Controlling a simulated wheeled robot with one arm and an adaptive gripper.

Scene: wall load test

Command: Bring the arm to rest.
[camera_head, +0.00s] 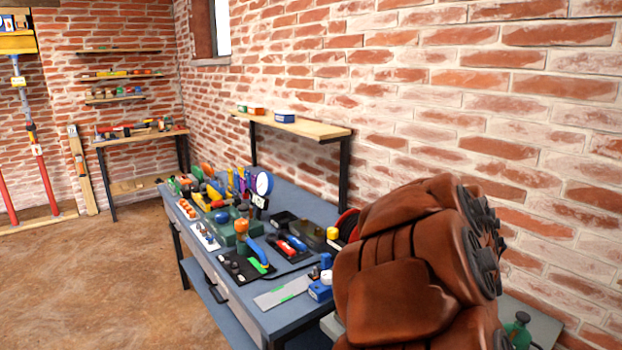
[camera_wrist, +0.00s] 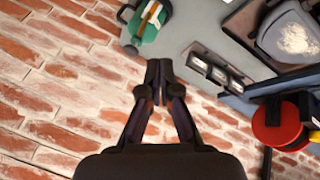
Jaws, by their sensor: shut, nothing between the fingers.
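My gripper (camera_wrist: 158,72) shows in the wrist view, its dark fingers shut together with nothing between them. In the picture its tips overlap the near rim of a grey surface (camera_wrist: 185,48), and brick wall shows around them. I cannot tell how far apart they are. My gripper does not show clearly in the head view.
A blue-grey workbench (camera_head: 222,276) crowded with tools runs along the brick wall (camera_head: 440,90). A large brown leathery shape (camera_head: 400,265) blocks the right foreground. A wooden shelf (camera_head: 300,124) stands above the bench. A red disc (camera_wrist: 280,125) is at right. The floor (camera_head: 110,275) at left is clear.

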